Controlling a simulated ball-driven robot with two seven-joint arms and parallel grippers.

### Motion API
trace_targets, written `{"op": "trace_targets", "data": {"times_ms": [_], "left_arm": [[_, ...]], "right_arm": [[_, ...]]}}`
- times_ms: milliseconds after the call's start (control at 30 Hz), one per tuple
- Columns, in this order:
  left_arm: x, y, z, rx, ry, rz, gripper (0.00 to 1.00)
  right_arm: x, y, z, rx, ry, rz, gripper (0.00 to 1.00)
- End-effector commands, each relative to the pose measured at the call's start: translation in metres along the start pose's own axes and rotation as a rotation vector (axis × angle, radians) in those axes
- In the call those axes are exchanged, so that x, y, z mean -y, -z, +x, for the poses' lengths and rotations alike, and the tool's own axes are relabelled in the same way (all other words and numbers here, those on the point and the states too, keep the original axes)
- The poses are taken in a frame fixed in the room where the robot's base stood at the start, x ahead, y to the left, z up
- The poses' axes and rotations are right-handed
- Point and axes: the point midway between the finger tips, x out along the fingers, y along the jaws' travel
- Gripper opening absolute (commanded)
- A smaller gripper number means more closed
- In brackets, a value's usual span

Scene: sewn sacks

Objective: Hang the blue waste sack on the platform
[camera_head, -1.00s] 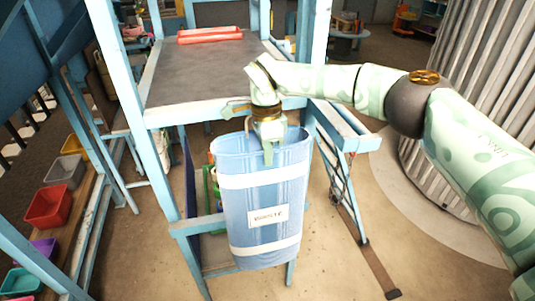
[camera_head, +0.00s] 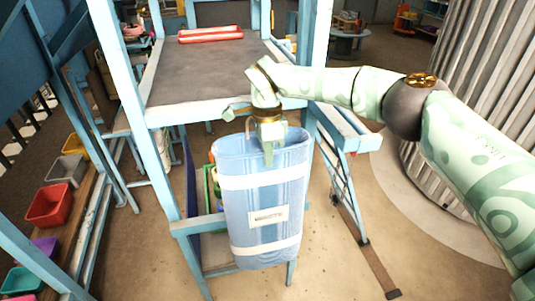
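The blue waste sack (camera_head: 262,190) hangs upright in front of the platform (camera_head: 205,70), below its front edge. It has pale bands and a white label, and its top opening faces up. My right gripper (camera_head: 268,148) points down at the sack's mouth, with a pale green finger overlapping the rear rim. A thin brown loop shows beside the gripper, above the rim. Whether the fingers are closed on the rim, and what bears the sack's weight, I cannot tell. My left gripper is not in view.
Light-blue posts (camera_head: 135,110) frame the platform. A slanted blue brace stands right of the sack. Coloured bins (camera_head: 48,205) line the left side. Floor is bare at the lower right.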

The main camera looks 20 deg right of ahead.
Motion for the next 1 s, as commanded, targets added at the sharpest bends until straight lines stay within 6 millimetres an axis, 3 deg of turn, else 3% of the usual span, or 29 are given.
{"op": "trace_targets", "data": {"times_ms": [200, 300, 333, 1000], "left_arm": [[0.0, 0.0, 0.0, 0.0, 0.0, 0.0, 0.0], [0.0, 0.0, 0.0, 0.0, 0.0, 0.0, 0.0], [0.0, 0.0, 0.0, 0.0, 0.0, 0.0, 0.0], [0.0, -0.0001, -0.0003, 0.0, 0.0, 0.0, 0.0]], "right_arm": [[-0.0001, -0.0001, -0.0001, 0.0, 0.0, 0.0, 0.0], [-0.0001, 0.0, -0.0001, 0.0, 0.0, 0.0, 0.26], [-0.0001, 0.0, -0.0001, 0.0, 0.0, 0.0, 0.29], [-0.0001, 0.0, -0.0003, 0.0, 0.0, 0.0, 0.29]]}}
